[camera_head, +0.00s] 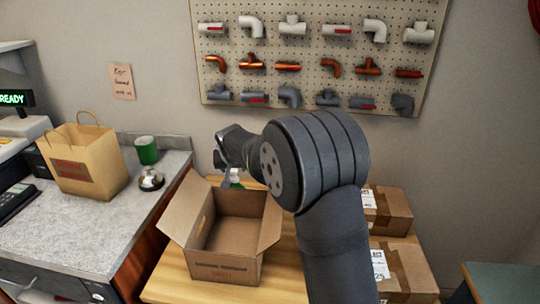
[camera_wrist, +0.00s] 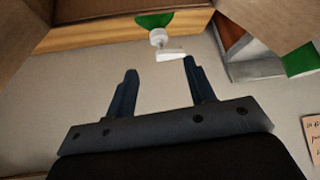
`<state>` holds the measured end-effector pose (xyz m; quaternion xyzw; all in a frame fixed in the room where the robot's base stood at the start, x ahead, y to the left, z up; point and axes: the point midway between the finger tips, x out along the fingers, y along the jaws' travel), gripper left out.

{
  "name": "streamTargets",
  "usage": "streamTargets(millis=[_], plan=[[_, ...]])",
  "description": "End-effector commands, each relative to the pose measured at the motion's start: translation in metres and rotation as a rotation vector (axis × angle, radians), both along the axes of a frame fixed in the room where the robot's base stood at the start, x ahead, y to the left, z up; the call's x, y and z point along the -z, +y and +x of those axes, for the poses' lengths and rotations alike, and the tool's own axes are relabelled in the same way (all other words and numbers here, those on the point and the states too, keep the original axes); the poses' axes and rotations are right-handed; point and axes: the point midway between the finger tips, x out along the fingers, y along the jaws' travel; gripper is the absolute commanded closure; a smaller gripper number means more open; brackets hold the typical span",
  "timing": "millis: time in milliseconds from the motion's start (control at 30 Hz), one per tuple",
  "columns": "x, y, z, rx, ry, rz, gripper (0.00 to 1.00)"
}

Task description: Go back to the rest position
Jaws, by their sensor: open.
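My gripper (camera_head: 222,158) is raised in front of the wall, above the back of the open cardboard box (camera_head: 228,268). Part of it is hidden by my own wrist in the head view. In the wrist view my gripper (camera_wrist: 160,72) shows two dark fingers spread apart with nothing held between them. A green bottle with a white pump top (camera_head: 235,178) stands behind the box, mostly hidden by it. In the wrist view the bottle (camera_wrist: 155,20) appears at the top, its white nozzle beyond the fingertips.
The open box stands on a wooden table (camera_head: 165,284). Closed parcels (camera_head: 405,272) lie at right. The counter (camera_head: 85,235) at left holds a paper bag (camera_head: 85,165), a green cup (camera_head: 147,150) and a bell (camera_head: 150,180). A pegboard (camera_head: 320,50) of pipe fittings hangs behind.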

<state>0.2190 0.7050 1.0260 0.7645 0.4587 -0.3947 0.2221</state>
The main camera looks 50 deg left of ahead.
Motion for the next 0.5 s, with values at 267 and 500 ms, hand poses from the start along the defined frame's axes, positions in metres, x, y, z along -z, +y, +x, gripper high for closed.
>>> streamTargets(millis=[267,500], plan=[[0.025,0.015,0.008,0.001,0.000,-0.002,0.51],[0.058,0.036,0.019,0.001,0.001,-0.003,0.51]])
